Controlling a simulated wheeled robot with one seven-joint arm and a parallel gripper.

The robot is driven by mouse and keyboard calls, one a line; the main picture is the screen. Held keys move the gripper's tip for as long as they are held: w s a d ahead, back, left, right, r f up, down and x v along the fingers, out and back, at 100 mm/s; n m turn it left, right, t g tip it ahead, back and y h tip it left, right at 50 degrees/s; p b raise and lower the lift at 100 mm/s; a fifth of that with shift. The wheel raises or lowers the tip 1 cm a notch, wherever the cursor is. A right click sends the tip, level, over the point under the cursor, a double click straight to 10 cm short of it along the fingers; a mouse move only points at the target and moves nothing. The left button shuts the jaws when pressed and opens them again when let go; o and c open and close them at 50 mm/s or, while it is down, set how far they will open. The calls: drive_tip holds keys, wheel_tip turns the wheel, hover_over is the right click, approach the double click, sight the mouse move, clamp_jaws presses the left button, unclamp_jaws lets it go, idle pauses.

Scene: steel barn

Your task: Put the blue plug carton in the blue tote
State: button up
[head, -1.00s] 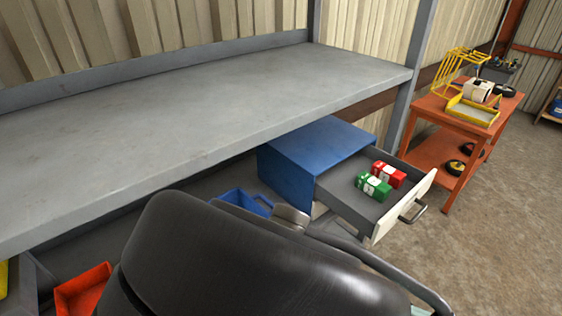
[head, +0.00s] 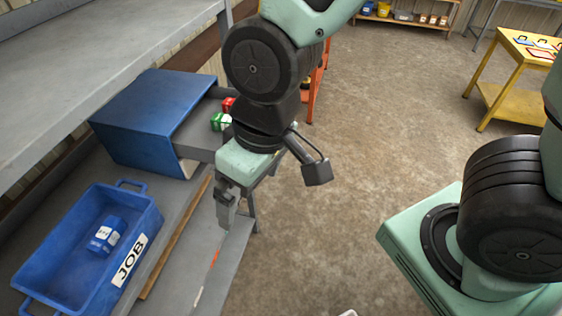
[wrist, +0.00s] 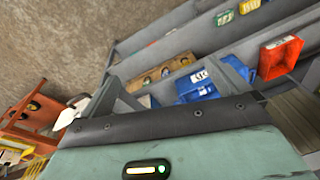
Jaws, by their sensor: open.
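The blue tote (head: 48,262), with a white JOB label, stands on the lower shelf at the left of the head view. The blue plug carton (head: 107,236), with a white label, lies inside it, apart from my gripper. My gripper (head: 230,208) is open and empty, pointing down to the right of the tote, near the shelf's outer edge. In the wrist view a blue thing with a white label (wrist: 205,90) shows beyond the gripper; I cannot tell whether it is tote or carton.
A blue cabinet (head: 150,105) stands behind the tote with its grey drawer (head: 192,133) open. The upper bench (head: 110,45) overhangs the left. Open floor (head: 385,110) lies to the right.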

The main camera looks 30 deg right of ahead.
drive_tip(key=s+d+r+n+h, duration=0.1)
drive_tip(key=s+d+r, duration=0.1)
drive_tip(key=s+d, duration=0.2)
drive_tip(key=shift+s+d+r+g, duration=0.25)
drive_tip(key=shift+d+g, duration=0.05)
drive_tip(key=shift+g, duration=0.1)
wheel_tip(320, 180, down, 18)
drive_tip(key=b, duration=1.8)
